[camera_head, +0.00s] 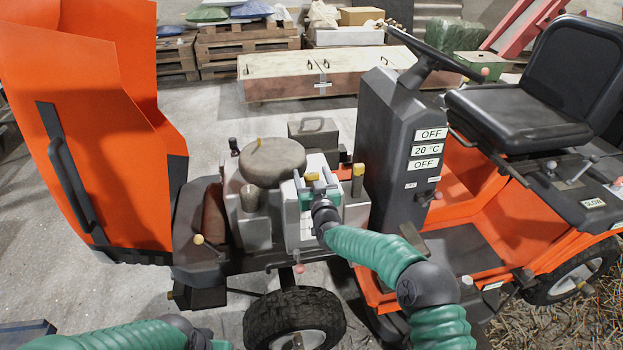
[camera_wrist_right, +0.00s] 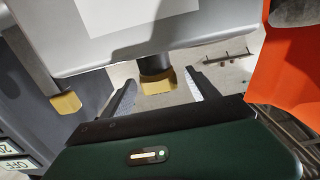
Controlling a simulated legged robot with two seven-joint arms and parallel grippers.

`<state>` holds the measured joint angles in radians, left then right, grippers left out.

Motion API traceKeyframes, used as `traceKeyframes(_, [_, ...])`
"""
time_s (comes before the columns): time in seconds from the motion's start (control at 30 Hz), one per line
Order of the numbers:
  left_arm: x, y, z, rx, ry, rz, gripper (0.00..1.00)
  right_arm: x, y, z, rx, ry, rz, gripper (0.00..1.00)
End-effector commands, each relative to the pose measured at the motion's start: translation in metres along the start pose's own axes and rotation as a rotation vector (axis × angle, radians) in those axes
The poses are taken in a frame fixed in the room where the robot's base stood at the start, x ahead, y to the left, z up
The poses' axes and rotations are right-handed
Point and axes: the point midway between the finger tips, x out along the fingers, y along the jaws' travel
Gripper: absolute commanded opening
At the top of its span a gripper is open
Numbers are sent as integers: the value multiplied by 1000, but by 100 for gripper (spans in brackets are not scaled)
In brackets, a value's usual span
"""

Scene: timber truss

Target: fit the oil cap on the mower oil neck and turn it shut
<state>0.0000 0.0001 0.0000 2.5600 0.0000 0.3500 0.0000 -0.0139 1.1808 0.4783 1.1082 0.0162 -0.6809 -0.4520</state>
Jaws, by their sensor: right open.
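The yellow oil cap (camera_wrist_right: 158,82) is at the end of a short black neck (camera_wrist_right: 154,62) on the grey engine in the right wrist view. I cannot tell whether it is fully seated. In the head view the cap (camera_head: 311,177) is a small yellow patch at my right gripper (camera_head: 313,182). My right gripper is open, with one finger on each side of the cap and gaps visible in the wrist view (camera_wrist_right: 160,88). My left arm's green sleeve crosses the bottom left of the head view; its gripper does not show.
A second yellow knob (camera_head: 358,169) stands right of the gripper; a round brown engine cover (camera_head: 272,162) is to its left. The orange hood (camera_head: 95,130) stands open at left. The dark steering console (camera_head: 400,150) rises close at right. Wooden crates (camera_head: 290,75) lie behind.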

Motion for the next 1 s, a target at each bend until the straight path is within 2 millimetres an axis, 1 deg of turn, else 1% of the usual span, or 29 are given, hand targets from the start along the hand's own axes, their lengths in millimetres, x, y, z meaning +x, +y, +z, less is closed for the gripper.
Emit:
traceKeyframes(0.23, [0, 0, 0, 0, 0, 0, 65, 2, 0, 0, 0, 0, 0, 69])
traceKeyframes(0.27, [0, 0, 0, 0, 0, 0, 65, 2, 0, 0, 0, 0, 0, 68])
traceKeyframes(0.73, [0, 0, 0, 0, 0, 0, 65, 1, 0, 0, 0, 0, 0, 6])
traceKeyframes(0.77, [0, 0, 0, 0, 0, 0, 65, 1, 0, 0, 0, 1, 0, 42])
traceKeyframes(1.0, [0, 0, 0, 0, 0, 0, 65, 1, 0, 0, 0, 1, 0, 10])
